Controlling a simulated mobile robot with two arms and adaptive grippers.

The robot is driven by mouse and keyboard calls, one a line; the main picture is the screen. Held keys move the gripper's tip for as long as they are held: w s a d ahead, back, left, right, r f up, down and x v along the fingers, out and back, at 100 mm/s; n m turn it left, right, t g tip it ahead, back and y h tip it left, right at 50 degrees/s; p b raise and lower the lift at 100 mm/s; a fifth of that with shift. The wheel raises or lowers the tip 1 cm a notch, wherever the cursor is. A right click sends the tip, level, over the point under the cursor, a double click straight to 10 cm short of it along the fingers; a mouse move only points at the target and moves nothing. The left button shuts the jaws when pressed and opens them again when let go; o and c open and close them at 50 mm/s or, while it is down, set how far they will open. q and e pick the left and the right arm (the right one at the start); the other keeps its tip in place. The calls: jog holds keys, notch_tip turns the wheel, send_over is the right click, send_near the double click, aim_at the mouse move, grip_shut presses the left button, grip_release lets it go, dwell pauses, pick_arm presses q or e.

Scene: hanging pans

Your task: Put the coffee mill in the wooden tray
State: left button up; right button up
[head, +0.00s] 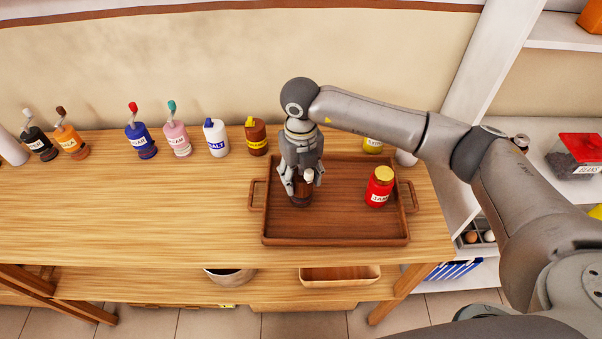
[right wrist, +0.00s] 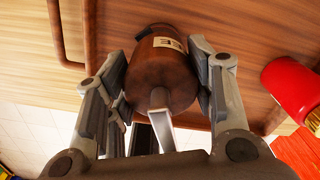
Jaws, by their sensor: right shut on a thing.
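The coffee mill (head: 302,197) is dark brown with a pale label and a metal crank. My right gripper (head: 300,188) is shut on it from above, one finger on each side. The mill also shows between the fingers in the right wrist view (right wrist: 162,75). It is over the left part of the wooden tray (head: 335,233), inside the rim as seen from the head. I cannot tell whether its base touches the tray floor. My left gripper is not in view.
A red jam jar (head: 379,187) with a yellow lid stands in the tray's right part. A brown pot (head: 256,137), a salt pot (head: 215,138) and several crank-topped bottles line the table's back. The tray's front and the table's left front are clear.

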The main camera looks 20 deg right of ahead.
jog(key=shift+f, duration=0.1)
jog(key=o, duration=0.7)
jog(key=shift+f, duration=0.1)
jog(key=o, duration=0.5)
jog(key=shift+r, duration=0.4)
notch_tip(320, 180, up, 10)
jog(key=b, duration=0.3)
jog(key=shift+r, duration=0.85)
